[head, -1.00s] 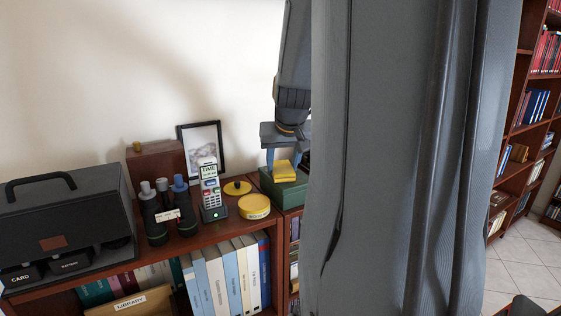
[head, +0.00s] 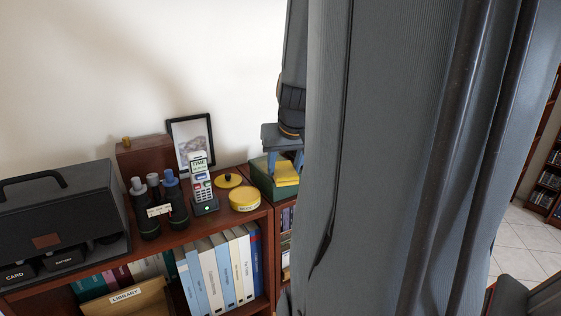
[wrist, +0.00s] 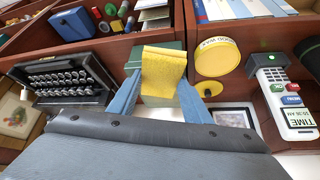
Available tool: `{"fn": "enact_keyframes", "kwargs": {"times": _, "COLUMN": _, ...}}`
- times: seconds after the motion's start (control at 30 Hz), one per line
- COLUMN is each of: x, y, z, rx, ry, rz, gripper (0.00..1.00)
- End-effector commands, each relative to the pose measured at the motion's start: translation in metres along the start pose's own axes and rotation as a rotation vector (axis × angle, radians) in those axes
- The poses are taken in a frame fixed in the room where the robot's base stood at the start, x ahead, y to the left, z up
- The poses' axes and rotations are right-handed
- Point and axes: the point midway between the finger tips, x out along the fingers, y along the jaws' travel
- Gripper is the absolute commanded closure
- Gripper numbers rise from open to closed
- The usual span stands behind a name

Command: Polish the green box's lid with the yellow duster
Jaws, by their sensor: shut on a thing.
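The green box (head: 259,176) stands on the shelf top, partly hidden behind my arm column in the head view. In the wrist view the green box (wrist: 160,102) shows around the duster. My gripper (wrist: 161,82) is shut on the yellow duster (wrist: 163,66), with one blue finger on each side of it. In the head view the yellow duster (head: 286,172) is at the box's lid, toward its right part. It looks to be on the lid, but its underside is hidden, so contact is not certain.
A yellow wax tin (head: 244,199), a cordless phone (head: 203,189), binoculars (head: 160,208) and a picture frame (head: 192,140) stand left of the box. A typewriter (wrist: 68,82) is close to it in the wrist view. Books fill the shelf below.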

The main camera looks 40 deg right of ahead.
Motion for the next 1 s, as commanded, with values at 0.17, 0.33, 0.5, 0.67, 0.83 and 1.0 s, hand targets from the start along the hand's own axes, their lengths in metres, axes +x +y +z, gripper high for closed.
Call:
{"fn": "enact_keyframes", "kwargs": {"times": 0.17, "x": -0.001, "y": 0.001, "z": 0.009, "rx": 0.000, "ry": -0.013, "rz": -0.003, "gripper": 0.80}}
{"fn": "enact_keyframes", "kwargs": {"times": 0.33, "x": -0.001, "y": 0.000, "z": 0.006, "rx": 0.000, "ry": -0.012, "rz": -0.003, "gripper": 0.80}}
{"fn": "enact_keyframes", "kwargs": {"times": 0.5, "x": 0.004, "y": -0.004, "z": -0.006, "rx": -0.002, "ry": -0.010, "rz": -0.002, "gripper": 0.80}}
{"fn": "enact_keyframes", "kwargs": {"times": 0.67, "x": 0.009, "y": -0.008, "z": -0.018, "rx": -0.002, "ry": -0.006, "rz": -0.001, "gripper": 0.80}}
{"fn": "enact_keyframes", "kwargs": {"times": 0.83, "x": 0.012, "y": -0.010, "z": -0.027, "rx": -0.001, "ry": -0.003, "rz": -0.001, "gripper": 0.80}}
{"fn": "enact_keyframes", "kwargs": {"times": 1.0, "x": 0.013, "y": -0.011, "z": -0.029, "rx": 0.000, "ry": -0.002, "rz": -0.001, "gripper": 0.80}}
